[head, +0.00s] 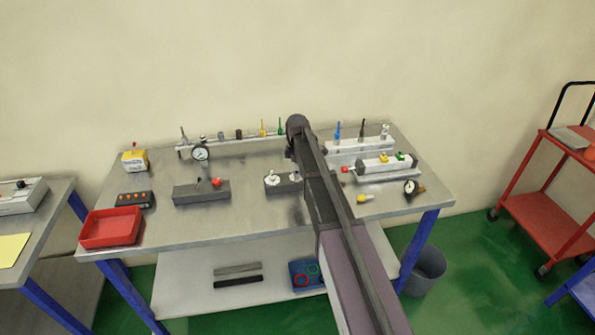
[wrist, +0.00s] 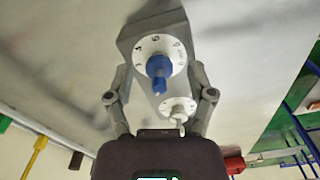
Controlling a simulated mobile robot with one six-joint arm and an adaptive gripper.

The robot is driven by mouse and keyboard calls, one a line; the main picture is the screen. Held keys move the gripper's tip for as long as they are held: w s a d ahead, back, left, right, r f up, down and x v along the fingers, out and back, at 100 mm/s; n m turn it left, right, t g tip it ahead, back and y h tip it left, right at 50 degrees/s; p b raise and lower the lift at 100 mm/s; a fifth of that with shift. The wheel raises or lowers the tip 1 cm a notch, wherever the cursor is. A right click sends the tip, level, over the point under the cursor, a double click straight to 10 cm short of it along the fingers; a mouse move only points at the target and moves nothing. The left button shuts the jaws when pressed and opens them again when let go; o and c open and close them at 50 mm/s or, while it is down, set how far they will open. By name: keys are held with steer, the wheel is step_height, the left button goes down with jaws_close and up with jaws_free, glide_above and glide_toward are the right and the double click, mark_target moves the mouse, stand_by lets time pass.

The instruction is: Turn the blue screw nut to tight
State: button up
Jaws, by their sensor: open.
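In the wrist view the blue screw nut (wrist: 158,68) sits on a round white dial (wrist: 146,48) with dark marks, on a grey block (wrist: 150,24). A second white dial with a pale knob (wrist: 178,110) lies closer to the wrist on the same block. My gripper (wrist: 160,75) is open, one finger on either side of the block. The nut shows between the fingers, and neither touches it visibly. In the head view the grey block (head: 273,186) stands at mid-table; the nut cannot be made out there, and my arm hides most of the gripper.
The table (head: 245,215) also holds a red tray (head: 110,227), a grey block with a red knob (head: 201,193), a gauge (head: 201,153) and a rail of coloured tools (head: 240,142). White units (head: 360,145) stand right of my arm. The table's front middle is clear.

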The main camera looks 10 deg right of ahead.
steer(key=shift+m, duration=0.5)
steer(key=m, duration=1.4)
steer(key=shift+a, duration=0.1)
steer(key=m, duration=0.5)
step_height(320, 180, up, 14)
steer(key=p, duration=1.4)
steer(key=s+f+n+b, duration=0.2)
steer(key=s+f+b, duration=0.7)
steer(key=s, duration=0.5)
steer(key=s+f+n+b, duration=0.2)
steer(key=s+f+b, duration=0.8)
steer(key=s, duration=0.5)
steer(key=shift+s+f+n, duration=0.25)
steer(key=shift+s+n, duration=0.05)
steer(key=shift+n, duration=0.1)
